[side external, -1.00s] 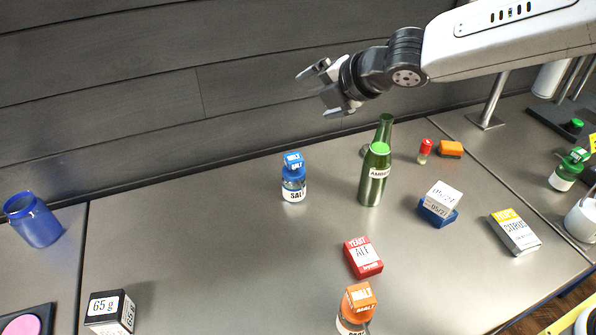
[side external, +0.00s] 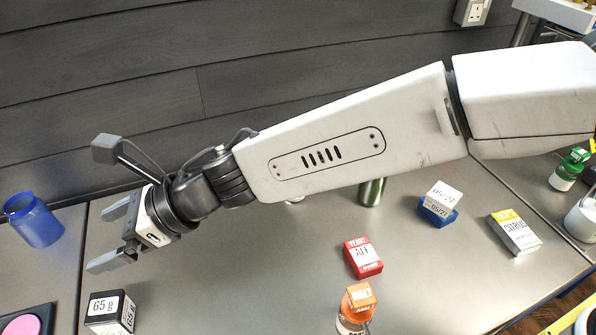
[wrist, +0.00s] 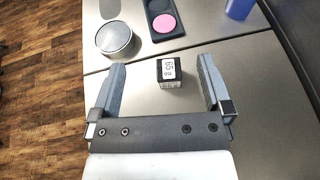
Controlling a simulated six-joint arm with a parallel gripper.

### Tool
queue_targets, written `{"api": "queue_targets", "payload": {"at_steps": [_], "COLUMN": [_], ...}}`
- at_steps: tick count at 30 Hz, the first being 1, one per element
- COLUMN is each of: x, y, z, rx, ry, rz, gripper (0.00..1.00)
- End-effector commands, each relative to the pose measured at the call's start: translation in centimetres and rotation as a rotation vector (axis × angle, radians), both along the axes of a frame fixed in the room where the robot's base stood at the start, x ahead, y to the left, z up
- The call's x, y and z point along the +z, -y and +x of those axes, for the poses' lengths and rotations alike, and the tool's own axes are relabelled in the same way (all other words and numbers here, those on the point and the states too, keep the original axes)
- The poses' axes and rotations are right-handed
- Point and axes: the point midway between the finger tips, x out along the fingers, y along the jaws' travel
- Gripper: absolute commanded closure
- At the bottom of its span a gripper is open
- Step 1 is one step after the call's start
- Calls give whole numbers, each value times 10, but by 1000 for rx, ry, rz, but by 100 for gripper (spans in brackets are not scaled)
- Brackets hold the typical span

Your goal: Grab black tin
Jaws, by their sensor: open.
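The black tin (side external: 118,318) is a small black box with white faces marked "65 g". It stands on the steel table at the lower left of the side external view. In the wrist view the tin (wrist: 169,75) lies ahead of my gripper, roughly centred between the two fingers. My gripper (side external: 101,240) is open and empty, above and behind the tin in the side external view, and not touching it. In the wrist view its fingertips (wrist: 162,66) are spread wide on either side of the tin.
A blue jar (side external: 36,222) stands at the left, and a dark tray with a pink disc (wrist: 163,22) lies beyond the tin. A round grey tin (wrist: 115,38) is nearby. A red yeast box (side external: 363,256) and orange-capped bottle (side external: 356,312) stand to the right.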

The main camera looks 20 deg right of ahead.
Motion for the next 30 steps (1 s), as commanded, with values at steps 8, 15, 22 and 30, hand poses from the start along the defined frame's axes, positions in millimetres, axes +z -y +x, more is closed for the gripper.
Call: {"api": "queue_targets", "payload": {"at_steps": [8,15,22,30], "x": [-42,-94,-145,-159], "y": [0,0,0,0], "z": [-1,-1,0,0], "rx": [4,1,1,1], "ry": [0,-2,-1,2], "rz": [-3,-5,-3,1], "gripper": [0,0,0,0]}}
